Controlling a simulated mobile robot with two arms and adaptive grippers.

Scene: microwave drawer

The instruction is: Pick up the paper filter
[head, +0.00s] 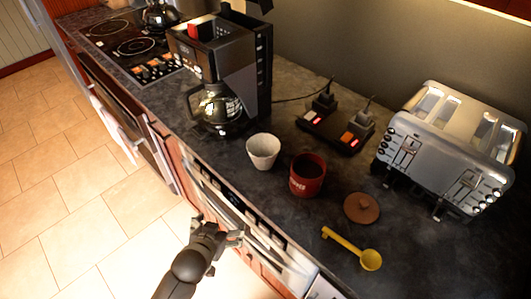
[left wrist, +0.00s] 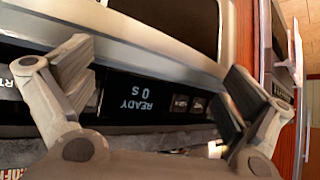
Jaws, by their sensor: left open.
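The paper filter (head: 262,150) looks like a pale, fluted cup standing upright on the dark counter, between the coffee maker and a red can. My left gripper (head: 222,230) is in front of the counter edge, near the microwave drawer front, below and apart from the filter in the head view. In the left wrist view its two fingers (left wrist: 157,82) are spread with nothing between them, facing the drawer's display panel (left wrist: 150,100). I cannot make out the filter for sure in that view. My right gripper is not in view.
The red can (head: 308,175) stands right of the filter. A brown lid (head: 362,208) and yellow scoop (head: 356,250) lie further right. The coffee maker (head: 225,80) stands behind left, the toaster (head: 450,145) at right. The counter edge and drawer front are close to my gripper.

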